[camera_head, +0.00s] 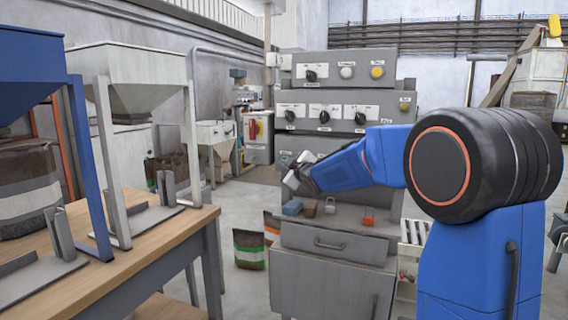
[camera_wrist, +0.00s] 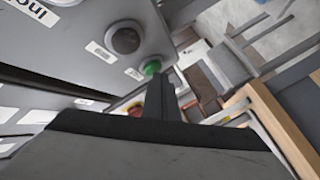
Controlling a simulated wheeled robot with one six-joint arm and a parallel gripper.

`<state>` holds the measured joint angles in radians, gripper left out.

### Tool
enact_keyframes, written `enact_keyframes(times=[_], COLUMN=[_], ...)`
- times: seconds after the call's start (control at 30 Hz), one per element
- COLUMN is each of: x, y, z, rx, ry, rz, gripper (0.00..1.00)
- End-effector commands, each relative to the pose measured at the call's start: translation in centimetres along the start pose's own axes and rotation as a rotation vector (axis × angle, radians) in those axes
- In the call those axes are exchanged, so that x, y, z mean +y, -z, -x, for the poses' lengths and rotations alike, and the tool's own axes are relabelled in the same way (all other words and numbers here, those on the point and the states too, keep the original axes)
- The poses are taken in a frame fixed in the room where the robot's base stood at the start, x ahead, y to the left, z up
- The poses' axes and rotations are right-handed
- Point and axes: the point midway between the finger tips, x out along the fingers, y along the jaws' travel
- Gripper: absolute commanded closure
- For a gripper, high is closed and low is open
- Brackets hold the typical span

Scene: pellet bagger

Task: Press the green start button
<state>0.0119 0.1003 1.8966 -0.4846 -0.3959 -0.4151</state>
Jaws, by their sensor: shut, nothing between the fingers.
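The green start button (camera_wrist: 151,67) shows in the wrist view as a small green cap on the grey panel (camera_wrist: 75,35), with a white label beside it. My gripper (camera_wrist: 163,88) is shut and empty; its dark fingertips appear just beside and below the button in that picture. I cannot tell whether they touch it. In the head view my gripper (camera_head: 293,174) is at the left front of the grey control cabinet (camera_head: 340,62), low on its panel. I cannot make out the green button in the head view.
A larger dark round control (camera_wrist: 126,38) sits near the green button. Several knobs line the upper panels. Below my gripper a ledge holds a blue box (camera_head: 292,208) and a red item (camera_head: 368,217). A wooden table (camera_head: 150,250) with metal frames stands at left.

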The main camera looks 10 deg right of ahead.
Motion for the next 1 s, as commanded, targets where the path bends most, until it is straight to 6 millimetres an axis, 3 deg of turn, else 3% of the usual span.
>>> enact_keyframes(times=[0.5, 1.0], x=[0.1, -0.6], y=[-0.1, 0.6], z=[-0.2, 0.9], rx=[0.0, 0.0], ry=[0.0, 0.0], rz=[0.0, 0.0], gripper=[1.0, 1.0])
